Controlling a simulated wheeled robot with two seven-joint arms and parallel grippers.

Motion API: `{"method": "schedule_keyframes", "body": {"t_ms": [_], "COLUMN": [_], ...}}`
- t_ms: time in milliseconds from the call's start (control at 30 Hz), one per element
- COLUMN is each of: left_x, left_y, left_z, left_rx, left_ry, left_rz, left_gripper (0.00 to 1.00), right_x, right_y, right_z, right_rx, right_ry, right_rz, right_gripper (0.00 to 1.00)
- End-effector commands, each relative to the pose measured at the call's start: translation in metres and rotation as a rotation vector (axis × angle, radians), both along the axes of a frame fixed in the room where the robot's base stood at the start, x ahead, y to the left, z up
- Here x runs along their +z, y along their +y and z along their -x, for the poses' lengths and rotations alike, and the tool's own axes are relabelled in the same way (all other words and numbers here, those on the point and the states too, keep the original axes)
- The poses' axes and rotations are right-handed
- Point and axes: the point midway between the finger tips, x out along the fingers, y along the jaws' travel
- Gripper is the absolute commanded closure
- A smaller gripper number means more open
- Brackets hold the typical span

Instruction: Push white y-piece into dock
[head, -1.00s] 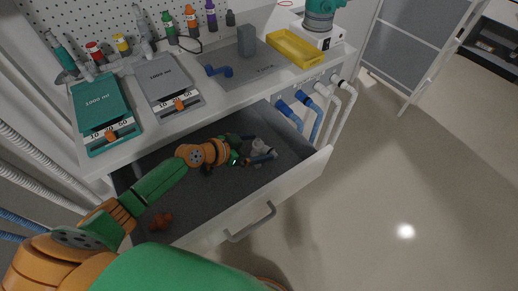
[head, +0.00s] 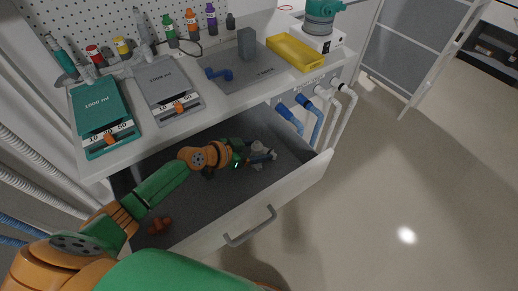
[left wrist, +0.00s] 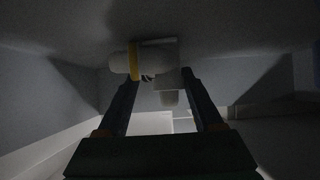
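The white y-piece (left wrist: 160,62) shows in the left wrist view, with a yellow ring at its left end and a short white stub pointing down. In the head view, a small whitish piece (head: 262,147) lies inside the open drawer, partly hidden by my left gripper (head: 252,158). In the left wrist view, the two dark fingers (left wrist: 160,88) stand apart, with the stub between them and the body at their tips. I cannot tell whether they touch it. I cannot make out a dock for certain. My right gripper is not in view.
The drawer (head: 250,208) is pulled out, and its walls surround my left gripper. An orange part (head: 160,225) lies at its near left. The worktop above holds test lungs (head: 100,112), a yellow tray (head: 295,52) and a blue connector (head: 218,74). Blue and white hoses hang at right.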

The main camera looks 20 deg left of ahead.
Motion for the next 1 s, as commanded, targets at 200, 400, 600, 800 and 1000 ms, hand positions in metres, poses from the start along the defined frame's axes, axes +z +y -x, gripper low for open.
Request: {"method": "schedule_keyframes", "body": {"t_ms": [200,400,600,800,1000], "left_x": [0.000,0.006,0.021,0.032,0.030], "left_y": [0.000,0.000,0.000,0.000,0.000], "left_z": [0.000,0.000,0.000,0.000,0.000], "left_rx": [0.000,0.000,0.000,0.000,0.000], "left_ry": [0.000,0.000,0.000,0.000,0.000], "left_rz": [0.000,0.000,0.000,0.000,0.000], "left_gripper": [1.00,1.00,1.00,1.00,1.00], "right_x": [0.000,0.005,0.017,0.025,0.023], "right_y": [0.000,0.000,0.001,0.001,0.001], "right_z": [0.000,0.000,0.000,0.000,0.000], "right_rx": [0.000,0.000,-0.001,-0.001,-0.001], "right_ry": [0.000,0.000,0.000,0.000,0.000], "right_rz": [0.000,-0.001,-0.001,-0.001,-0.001], "right_gripper": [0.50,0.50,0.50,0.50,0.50]}}
